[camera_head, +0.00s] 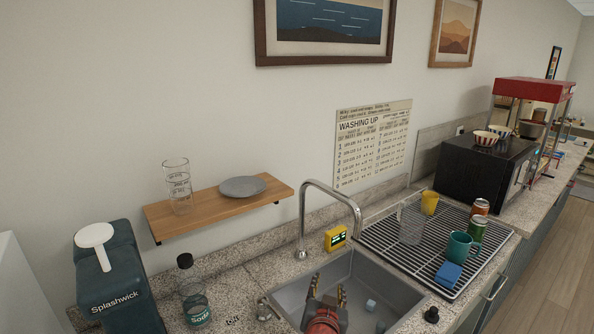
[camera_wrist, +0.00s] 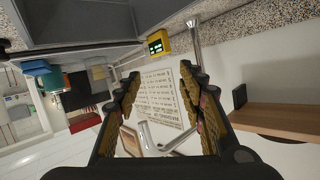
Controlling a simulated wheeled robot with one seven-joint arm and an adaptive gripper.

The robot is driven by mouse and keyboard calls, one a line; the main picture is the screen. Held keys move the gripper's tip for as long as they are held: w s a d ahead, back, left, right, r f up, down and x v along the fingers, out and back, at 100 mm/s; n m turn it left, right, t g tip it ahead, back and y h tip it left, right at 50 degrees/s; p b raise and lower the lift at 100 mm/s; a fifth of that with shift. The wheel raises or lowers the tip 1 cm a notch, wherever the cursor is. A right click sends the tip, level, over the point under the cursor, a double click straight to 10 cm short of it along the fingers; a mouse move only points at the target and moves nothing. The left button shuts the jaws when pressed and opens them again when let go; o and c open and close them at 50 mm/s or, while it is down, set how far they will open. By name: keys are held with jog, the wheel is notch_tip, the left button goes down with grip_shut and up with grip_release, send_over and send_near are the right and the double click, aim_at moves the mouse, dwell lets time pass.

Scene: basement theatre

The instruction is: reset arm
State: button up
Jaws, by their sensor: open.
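My gripper (camera_head: 327,292) is at the lower middle of the head view, over the near part of the grey sink (camera_head: 385,292). Its two fingers point up and stand apart, with nothing between them. In the wrist view my gripper (camera_wrist: 160,95) is also open and empty. Past its fingers show the wall notice (camera_wrist: 160,100) and the metal faucet (camera_wrist: 195,40). A yellow device (camera_wrist: 158,42) shows beyond the left finger.
The faucet (camera_head: 302,215) arches over the sink. A drying rack (camera_head: 385,240) at right holds cups, cans and a blue sponge (camera_head: 448,273). A wooden shelf (camera_head: 215,212) juts from the wall at left. A soda bottle (camera_head: 194,295) and dispenser (camera_head: 118,285) stand left of the sink.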

jog(key=s+r+n+g+y, duration=0.4)
jog(key=s+r, duration=0.3)
jog(key=s, duration=0.4)
jog(key=s+d+f+g, duration=0.1)
jog(key=s+d+g, duration=0.1)
jog(key=s+d, duration=0.3)
jog(key=s+d+f+g+h, duration=0.1)
jog(key=s+d, duration=0.4)
jog(key=s, duration=0.9)
jog(key=shift+s+d+g+h, duration=0.2)
jog(key=shift+g+h, duration=0.1)
jog(key=shift+g, duration=0.4)
